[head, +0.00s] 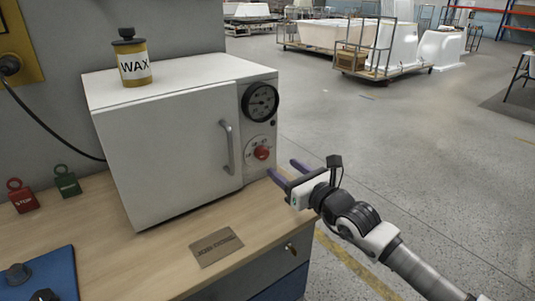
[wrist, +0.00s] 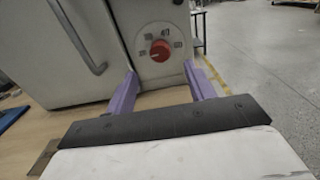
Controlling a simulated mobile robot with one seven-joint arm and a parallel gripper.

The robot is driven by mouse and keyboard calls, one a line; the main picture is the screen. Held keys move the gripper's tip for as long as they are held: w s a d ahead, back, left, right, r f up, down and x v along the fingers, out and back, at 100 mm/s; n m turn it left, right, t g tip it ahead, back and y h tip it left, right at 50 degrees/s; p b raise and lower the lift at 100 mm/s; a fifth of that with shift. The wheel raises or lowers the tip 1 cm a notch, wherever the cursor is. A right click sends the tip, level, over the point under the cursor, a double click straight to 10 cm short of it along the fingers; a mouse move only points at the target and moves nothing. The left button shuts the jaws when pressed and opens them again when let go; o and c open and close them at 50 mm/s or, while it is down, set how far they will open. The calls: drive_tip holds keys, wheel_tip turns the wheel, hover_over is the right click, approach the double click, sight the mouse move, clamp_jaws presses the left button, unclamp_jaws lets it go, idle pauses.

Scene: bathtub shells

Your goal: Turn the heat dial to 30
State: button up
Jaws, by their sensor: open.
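The heat dial (head: 262,153) is a red knob on a round pale scale plate, low on the right front of a white oven (head: 165,150). In the wrist view the red knob (wrist: 160,50) shows between and beyond my finger tips, with marks around it; one at the top right seems to read 40, the others are too small to read surely. My gripper (head: 288,171) is open, its two purple fingers apart, just in front of and slightly below the dial. The fingers (wrist: 160,78) do not appear to touch the knob. Nothing is between them.
A round black gauge (head: 261,102) sits above the dial, and a door handle (head: 227,147) is to its left. A WAX jar (head: 133,62) stands on the oven. The wooden bench (head: 150,255) carries a brown plate (head: 216,246) and red and green tags.

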sight(265, 154)
drive_tip(key=p+x, duration=0.2)
drive_tip(key=x, duration=0.5)
drive_tip(key=shift+s+r, duration=0.1)
drive_tip(key=shift+r, duration=0.05)
drive_tip(key=shift+w+a+p, duration=0.35)
drive_tip(key=shift+w, duration=0.2)
drive_tip(key=c, duration=1)
